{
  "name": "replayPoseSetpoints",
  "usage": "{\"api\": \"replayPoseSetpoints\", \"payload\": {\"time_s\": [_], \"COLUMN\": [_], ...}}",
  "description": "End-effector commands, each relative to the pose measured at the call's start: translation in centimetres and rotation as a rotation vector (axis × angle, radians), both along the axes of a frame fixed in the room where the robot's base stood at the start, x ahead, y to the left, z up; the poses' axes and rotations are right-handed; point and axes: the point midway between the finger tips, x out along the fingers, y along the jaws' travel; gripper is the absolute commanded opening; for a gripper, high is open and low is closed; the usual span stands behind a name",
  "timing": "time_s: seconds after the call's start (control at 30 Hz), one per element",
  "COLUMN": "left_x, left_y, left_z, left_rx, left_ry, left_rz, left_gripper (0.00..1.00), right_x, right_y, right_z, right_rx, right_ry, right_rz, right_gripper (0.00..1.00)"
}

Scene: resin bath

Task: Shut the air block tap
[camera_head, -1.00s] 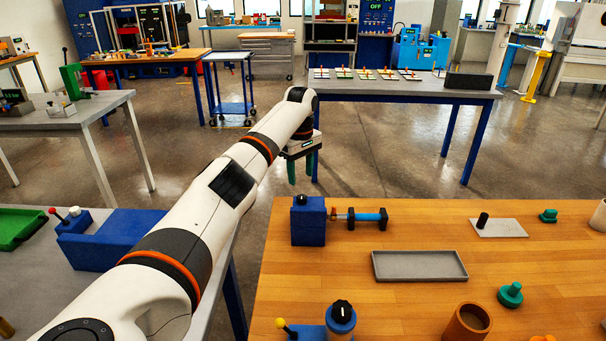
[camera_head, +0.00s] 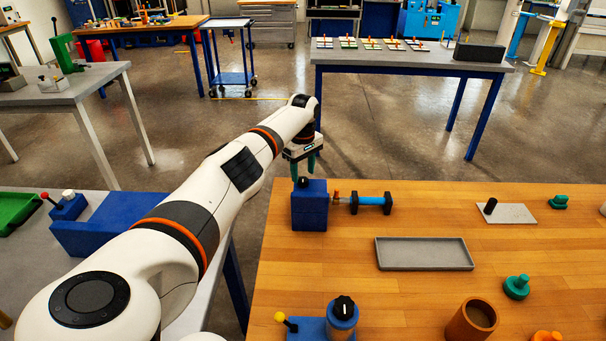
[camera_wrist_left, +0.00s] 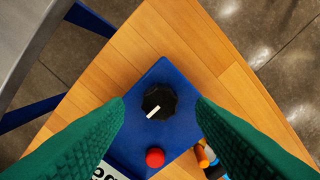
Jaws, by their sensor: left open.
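The air block (camera_head: 310,212) is a blue block at the far left corner of the wooden table. Its tap is a black knob (camera_head: 303,183) on top. In the left wrist view the knob (camera_wrist_left: 159,102) has a white pointer line slanting to the lower left, and a red button (camera_wrist_left: 155,158) sits below it on the blue block (camera_wrist_left: 178,128). My left gripper (camera_head: 304,166) points down above the block. Its green fingers (camera_wrist_left: 160,110) are open, one on each side of the knob in the picture, apart from it. My right gripper is not in view.
A blue cylinder piece (camera_head: 367,203) lies right beside the block. A grey tray (camera_head: 424,266) and a brown cup (camera_head: 472,320) are nearer. A yellow-handled blue unit with a black knob (camera_head: 343,307) stands at the front left. Wood between block and tray is clear.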

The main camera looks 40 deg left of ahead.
Motion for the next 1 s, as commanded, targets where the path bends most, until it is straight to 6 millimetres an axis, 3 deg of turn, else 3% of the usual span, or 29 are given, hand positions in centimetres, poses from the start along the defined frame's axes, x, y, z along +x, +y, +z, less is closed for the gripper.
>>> {"api": "replayPoseSetpoints", "payload": {"time_s": [0.2, 0.5, 0.57, 0.8, 1.0], "left_x": [0.0, 0.0, 0.0, 0.0, 0.0], "left_y": [0.0, 0.0, 0.0, 0.0, 0.0], "left_z": [-2.1, -2.4, -2.4, -2.3, -2.3], "left_rx": [0.0, 0.0, 0.0, 0.0, 0.0], "left_ry": [0.001, 0.0, 0.0, 0.0, 0.0], "left_rz": [0.0, -0.001, -0.001, 0.0, -0.013], "left_gripper": [0.51, 0.51, 0.44, 0.06, 0.06], "right_x": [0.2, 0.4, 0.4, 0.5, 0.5], "right_y": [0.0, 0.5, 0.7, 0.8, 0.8], "right_z": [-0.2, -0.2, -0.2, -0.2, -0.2], "right_rx": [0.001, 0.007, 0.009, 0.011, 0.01], "right_ry": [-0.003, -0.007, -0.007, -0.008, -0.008], "right_rz": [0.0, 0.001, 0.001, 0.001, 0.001], "right_gripper": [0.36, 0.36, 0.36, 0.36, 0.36]}}
